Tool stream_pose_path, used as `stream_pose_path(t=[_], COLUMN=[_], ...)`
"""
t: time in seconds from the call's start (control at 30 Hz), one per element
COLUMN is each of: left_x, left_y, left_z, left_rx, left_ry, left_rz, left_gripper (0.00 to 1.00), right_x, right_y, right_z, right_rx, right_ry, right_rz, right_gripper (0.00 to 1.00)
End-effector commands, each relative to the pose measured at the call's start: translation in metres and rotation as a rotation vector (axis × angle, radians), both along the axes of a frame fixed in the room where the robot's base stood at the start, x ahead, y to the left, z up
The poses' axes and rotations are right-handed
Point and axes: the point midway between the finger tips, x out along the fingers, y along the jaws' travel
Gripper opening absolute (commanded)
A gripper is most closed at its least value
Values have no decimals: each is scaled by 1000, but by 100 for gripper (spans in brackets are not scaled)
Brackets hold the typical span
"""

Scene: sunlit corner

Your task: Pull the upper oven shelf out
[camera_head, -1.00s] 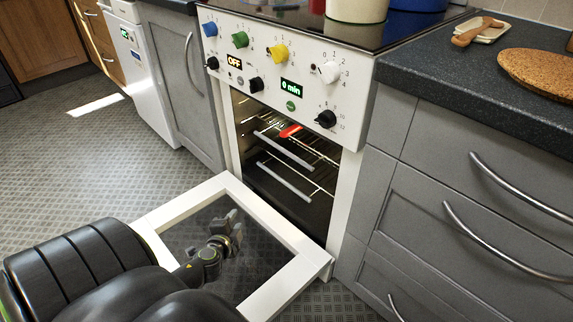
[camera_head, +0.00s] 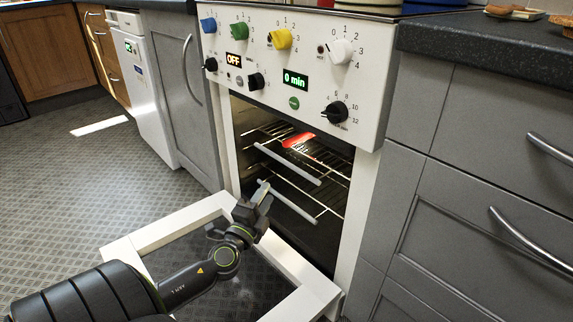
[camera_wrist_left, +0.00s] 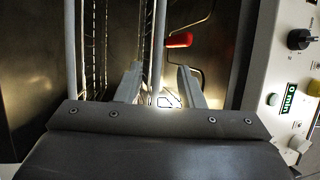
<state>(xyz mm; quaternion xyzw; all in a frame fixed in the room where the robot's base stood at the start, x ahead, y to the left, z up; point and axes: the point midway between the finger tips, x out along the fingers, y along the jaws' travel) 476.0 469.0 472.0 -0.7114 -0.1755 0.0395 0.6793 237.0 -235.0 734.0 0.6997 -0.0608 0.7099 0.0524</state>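The oven is open. The upper oven shelf (camera_head: 287,163) has a pale front bar, and the lower shelf (camera_head: 292,203) is below it. My left gripper (camera_head: 263,192) is at the oven mouth above the lowered door, its tips just below the upper bar in the head view. In the left wrist view the gripper (camera_wrist_left: 160,82) is open and empty. The upper shelf's bar (camera_wrist_left: 158,45) runs upright between its two fingers, and the lower shelf's bar (camera_wrist_left: 70,45) is to the left. I cannot tell the exact gap to the bar. My right gripper is not in view.
The oven door (camera_head: 170,227) lies open under my left arm. A red object (camera_head: 298,140) rests on the upper shelf; it also shows in the left wrist view (camera_wrist_left: 179,40). The control panel (camera_head: 290,70) is above the opening, with grey drawers (camera_head: 470,190) to the right.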

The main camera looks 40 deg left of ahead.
Motion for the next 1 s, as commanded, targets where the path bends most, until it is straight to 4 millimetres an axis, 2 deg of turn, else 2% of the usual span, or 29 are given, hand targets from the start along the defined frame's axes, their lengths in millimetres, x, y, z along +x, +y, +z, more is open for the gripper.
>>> stream_pose_path(t=[0.03,0.3,0.6,0.8,1.0], left_x=[11,61,109,125,128], left_y=[3,20,35,41,42], left_z=[3,11,20,23,24], left_rx=[1,-1,0,-1,-2], left_ry=[-3,-1,-1,1,2], left_rz=[0,1,1,1,1], left_gripper=[35,35,35,35,35], right_x=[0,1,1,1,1], right_y=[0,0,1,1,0], right_z=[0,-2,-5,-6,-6], right_rx=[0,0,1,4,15], right_ry=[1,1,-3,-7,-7], right_rz=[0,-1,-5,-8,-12], right_gripper=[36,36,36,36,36])
